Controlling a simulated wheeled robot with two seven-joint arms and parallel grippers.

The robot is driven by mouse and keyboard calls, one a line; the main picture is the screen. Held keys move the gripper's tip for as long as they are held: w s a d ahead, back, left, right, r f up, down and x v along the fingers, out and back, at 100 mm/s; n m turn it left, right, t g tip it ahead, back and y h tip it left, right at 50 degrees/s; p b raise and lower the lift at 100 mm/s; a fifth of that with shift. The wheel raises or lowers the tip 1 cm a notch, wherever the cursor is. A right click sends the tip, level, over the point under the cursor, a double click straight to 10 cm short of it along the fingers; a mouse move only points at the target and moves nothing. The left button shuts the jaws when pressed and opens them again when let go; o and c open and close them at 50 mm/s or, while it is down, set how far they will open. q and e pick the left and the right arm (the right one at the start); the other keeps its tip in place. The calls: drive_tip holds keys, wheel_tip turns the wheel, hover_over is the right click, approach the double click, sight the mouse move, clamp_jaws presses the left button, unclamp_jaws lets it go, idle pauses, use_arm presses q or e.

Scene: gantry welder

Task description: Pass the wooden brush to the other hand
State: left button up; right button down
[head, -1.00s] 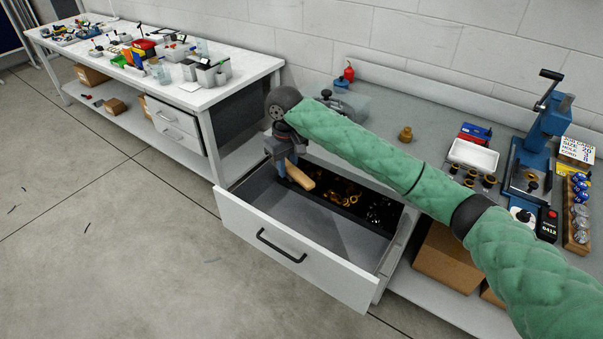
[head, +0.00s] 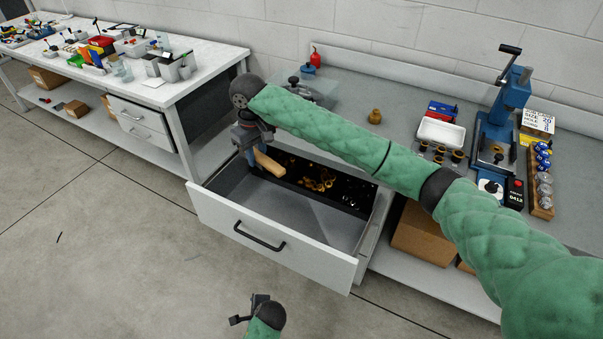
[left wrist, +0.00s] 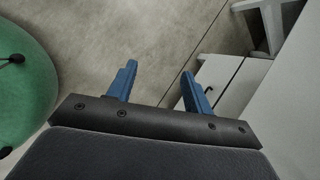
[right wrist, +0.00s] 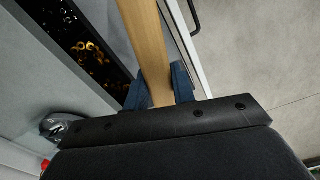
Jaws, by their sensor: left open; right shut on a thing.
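The wooden brush (head: 268,164) is held by my right gripper (head: 256,150) above the left part of the open drawer. Its pale wooden shaft also shows in the right wrist view (right wrist: 147,45), between the blue fingers (right wrist: 158,90). Its bristles cannot be made out. My left gripper (head: 247,312) is at the bottom of the head view, in front of the drawer and apart from the brush. In the left wrist view its blue fingers (left wrist: 160,85) are spread with nothing between them.
The open drawer (head: 270,245) juts from the grey workbench (head: 350,105), with a black tray (head: 345,190) of brass and dark small parts inside. A blue press (head: 500,115) stands at the right. A white table (head: 180,80) stands at the left. Floor in front is clear.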

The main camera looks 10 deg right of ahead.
use_arm(q)
drive_tip(key=w+d+r+m+t+y, duration=0.25)
drive_tip(key=w+r+m, duration=0.35)
drive_tip(key=r, duration=0.6)
drive_tip(key=m+t+y, duration=0.2)
drive_tip(key=m+t, duration=0.1)
approach(277, 167)
drive_tip(key=x, duration=1.2)
drive_tip(key=shift+w+a, duration=0.1)
drive_tip(key=shift+w, duration=0.1)
clamp_jaws()
use_arm(e)
drive_tip(key=c, duration=1.1)
unclamp_jaws()
